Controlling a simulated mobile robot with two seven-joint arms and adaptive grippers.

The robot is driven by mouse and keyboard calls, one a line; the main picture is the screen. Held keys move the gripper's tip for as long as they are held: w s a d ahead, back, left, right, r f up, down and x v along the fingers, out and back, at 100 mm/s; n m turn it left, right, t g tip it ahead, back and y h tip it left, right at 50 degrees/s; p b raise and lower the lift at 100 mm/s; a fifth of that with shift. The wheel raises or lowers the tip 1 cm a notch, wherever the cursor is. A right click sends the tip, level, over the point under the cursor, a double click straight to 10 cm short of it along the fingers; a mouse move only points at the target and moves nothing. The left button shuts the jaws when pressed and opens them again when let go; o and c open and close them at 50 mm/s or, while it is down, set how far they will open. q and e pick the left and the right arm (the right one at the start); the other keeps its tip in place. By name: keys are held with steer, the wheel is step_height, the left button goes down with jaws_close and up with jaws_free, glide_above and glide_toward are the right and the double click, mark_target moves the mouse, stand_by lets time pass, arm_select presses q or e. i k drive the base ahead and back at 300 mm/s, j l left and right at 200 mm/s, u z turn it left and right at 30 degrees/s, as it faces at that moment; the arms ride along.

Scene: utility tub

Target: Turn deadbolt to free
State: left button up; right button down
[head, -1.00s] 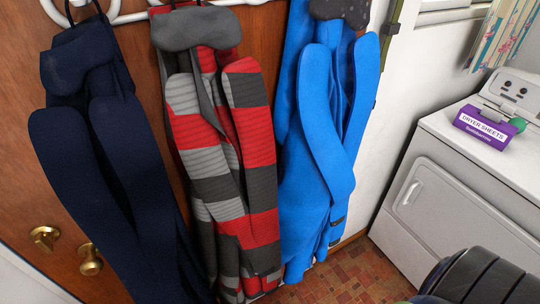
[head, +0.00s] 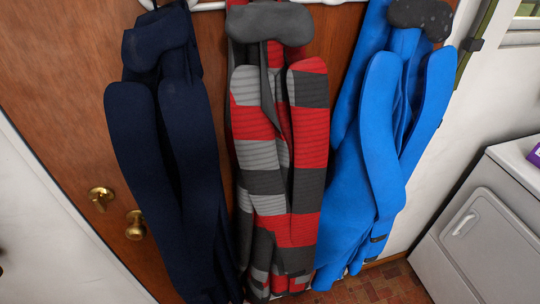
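The brass deadbolt (head: 101,198) is on the left part of the brown wooden door (head: 60,100), with its small turn piece facing me. A round brass door knob (head: 136,225) sits just below and to the right of it. I cannot tell from here which way the turn piece is set. Neither of my grippers shows in the head view.
A dark navy coat (head: 165,150), a striped red and grey coat (head: 270,150) and a blue coat (head: 375,150) hang on the door, right of the deadbolt. A white dryer (head: 490,240) stands at the right. White wall (head: 40,230) borders the door's left edge.

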mark_target(100, 200)
steer(key=u, duration=1.3)
